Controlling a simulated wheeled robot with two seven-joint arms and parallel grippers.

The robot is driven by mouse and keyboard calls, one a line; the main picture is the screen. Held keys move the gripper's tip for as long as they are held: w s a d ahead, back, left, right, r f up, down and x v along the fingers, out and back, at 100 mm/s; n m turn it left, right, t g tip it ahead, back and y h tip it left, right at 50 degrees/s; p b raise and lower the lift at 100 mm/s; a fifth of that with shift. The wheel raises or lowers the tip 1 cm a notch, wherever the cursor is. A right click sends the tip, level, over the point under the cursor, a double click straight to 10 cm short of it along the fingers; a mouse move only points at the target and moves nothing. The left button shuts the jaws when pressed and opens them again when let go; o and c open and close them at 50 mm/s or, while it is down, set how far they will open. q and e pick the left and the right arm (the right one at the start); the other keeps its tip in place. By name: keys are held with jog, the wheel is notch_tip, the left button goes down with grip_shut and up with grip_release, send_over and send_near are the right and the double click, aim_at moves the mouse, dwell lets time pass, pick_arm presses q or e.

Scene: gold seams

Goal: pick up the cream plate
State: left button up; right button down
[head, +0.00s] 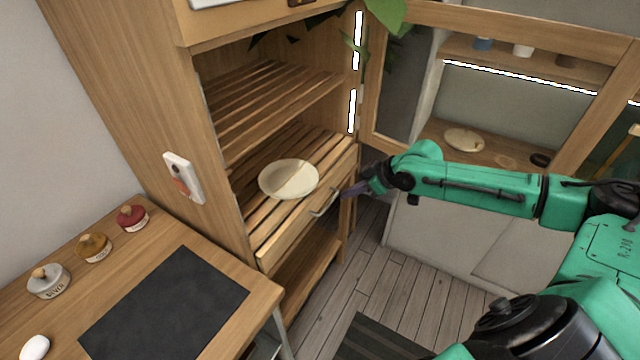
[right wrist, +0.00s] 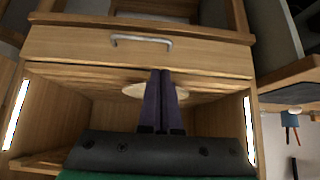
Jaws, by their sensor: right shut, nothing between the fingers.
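A round cream plate (head: 289,179) lies on the slatted wooden shelf of the open cabinet, above a drawer front with a metal handle (head: 324,202). My right gripper (head: 350,191) is to the right of the plate, in front of the cabinet near the handle, apart from the plate. In the right wrist view its dark fingers (right wrist: 161,76) are together and empty. They cover part of a pale round thing, probably the plate (right wrist: 135,90), farther in on the slats. My left gripper is not in view.
Cabinet posts and an upper slatted shelf (head: 265,95) bound the plate's space. Another pale dish (head: 463,139) lies on a shelf behind at right. Three lidded jars, one red (head: 132,217), and a dark mat (head: 165,308) are on the left counter.

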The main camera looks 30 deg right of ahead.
jog(key=p, duration=0.2)
send_near(311, 188)
jog(key=w+r+x, duration=0.1)
jog(key=x, duration=0.4)
jog(key=shift+w+a+f, duration=0.1)
jog(key=shift+a+f, duration=0.1)
jog(key=shift+f, duration=0.3)
jog(key=shift+w+a+f, duration=0.15)
jog(key=shift+a+f, duration=0.05)
jog(key=shift+f, duration=0.25)
jog(key=shift+s+f, duration=0.1)
jog(key=shift+f, duration=0.15)
